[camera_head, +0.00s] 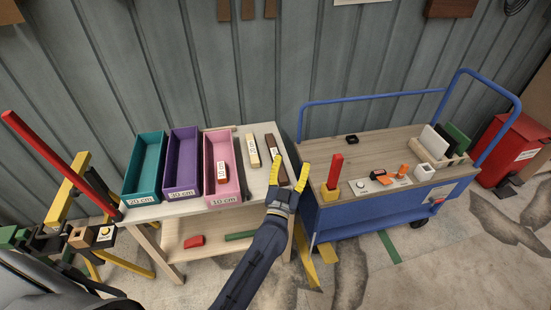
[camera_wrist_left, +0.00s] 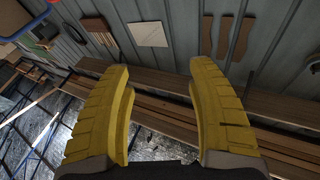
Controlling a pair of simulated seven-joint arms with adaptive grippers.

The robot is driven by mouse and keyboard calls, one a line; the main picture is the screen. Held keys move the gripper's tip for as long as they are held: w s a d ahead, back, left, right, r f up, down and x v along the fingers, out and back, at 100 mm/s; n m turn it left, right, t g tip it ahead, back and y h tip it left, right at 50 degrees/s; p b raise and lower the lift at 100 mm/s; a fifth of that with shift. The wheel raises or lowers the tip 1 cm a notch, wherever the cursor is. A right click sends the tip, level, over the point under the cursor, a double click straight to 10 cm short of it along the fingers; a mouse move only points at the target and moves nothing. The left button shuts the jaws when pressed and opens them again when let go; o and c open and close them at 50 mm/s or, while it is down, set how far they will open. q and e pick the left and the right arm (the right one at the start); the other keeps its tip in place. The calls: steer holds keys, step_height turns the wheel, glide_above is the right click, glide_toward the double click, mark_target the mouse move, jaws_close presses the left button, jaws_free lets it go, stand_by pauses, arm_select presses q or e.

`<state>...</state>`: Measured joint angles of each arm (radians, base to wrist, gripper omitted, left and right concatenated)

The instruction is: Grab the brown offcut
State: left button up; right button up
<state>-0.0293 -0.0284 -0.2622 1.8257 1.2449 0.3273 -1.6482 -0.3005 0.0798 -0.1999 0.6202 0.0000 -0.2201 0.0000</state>
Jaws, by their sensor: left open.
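The brown offcut (camera_head: 269,141) is a dark, narrow piece with a small white label. It lies on the pale table at the right end, to the right of a cream offcut (camera_head: 249,146). My left gripper (camera_head: 292,162) is open with yellow fingers, at the table's right edge. In the head view its left finger overlaps the offcut's nearer part and hides some of it. Nothing shows between the fingers. In the left wrist view the open gripper (camera_wrist_left: 160,85) faces planks and the wall, and the offcut is not visible. My right gripper is not in view.
A blue cart (camera_head: 345,215) with a red upright piece (camera_head: 335,170) stands close on the right.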

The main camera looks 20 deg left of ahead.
mark_target(283, 179)
arm_select(q)
steer(key=w+a+f+n+g+y, duration=0.1)
steer(key=w+f+n+g+y, duration=0.1)
steer(key=f+g, duration=0.1)
steer(key=w+a+f+n+g+y, duration=0.1)
steer(key=w+f+n+g+y, duration=0.1)
steer(key=f, duration=0.4)
steer(key=w+a+f+n+g+y, duration=0.2)
steer(key=f+n+g, duration=0.1)
steer(key=f+g, duration=0.1)
steer(key=shift+w+f, duration=0.4)
steer(key=shift+f, duration=0.15)
steer(key=shift+w+a+f+g, duration=0.25)
steer(key=shift+w+f+g, duration=0.1)
steer(key=shift+w+g, duration=0.05)
steer(key=shift+x, duration=3.15)
steer(key=shift+r, duration=0.1)
steer(key=shift+c, duration=0.2)
jaws_close()
